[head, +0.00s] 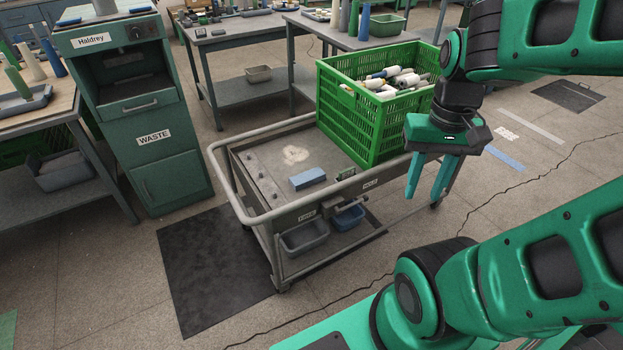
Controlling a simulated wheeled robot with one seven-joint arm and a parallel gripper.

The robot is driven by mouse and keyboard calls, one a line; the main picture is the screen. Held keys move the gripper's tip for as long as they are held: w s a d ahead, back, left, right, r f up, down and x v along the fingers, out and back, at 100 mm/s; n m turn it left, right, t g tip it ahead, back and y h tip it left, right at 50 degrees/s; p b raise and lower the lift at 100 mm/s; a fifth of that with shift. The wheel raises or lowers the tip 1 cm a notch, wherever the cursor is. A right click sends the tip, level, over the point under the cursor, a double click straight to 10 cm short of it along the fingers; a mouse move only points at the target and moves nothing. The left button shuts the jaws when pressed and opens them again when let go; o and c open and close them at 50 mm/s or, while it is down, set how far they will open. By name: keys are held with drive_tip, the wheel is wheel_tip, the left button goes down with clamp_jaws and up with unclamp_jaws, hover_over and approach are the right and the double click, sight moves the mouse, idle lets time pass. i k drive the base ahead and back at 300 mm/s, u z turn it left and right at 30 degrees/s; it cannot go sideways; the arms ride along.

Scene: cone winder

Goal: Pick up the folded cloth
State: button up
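A small blue folded cloth (307,178) lies flat on the top of the grey cart (270,160), near its front edge. It is in full view and nothing covers it. My gripper (426,196) hangs to the right of the cloth, in front of the green crate, with its green fingers pointing down. The fingers are apart, with no object visible between them. The gripper is well clear of the cloth.
A tall green crate (345,115) of cones stands on the cart's right end. The cart has a raised rail (222,178) and blue and grey bins (304,238) below. A green waste cabinet (165,170) stands at left.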

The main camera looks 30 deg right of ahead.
sight(308, 178)
drive_tip(key=i, duration=0.95)
drive_tip(key=u, duration=0.1)
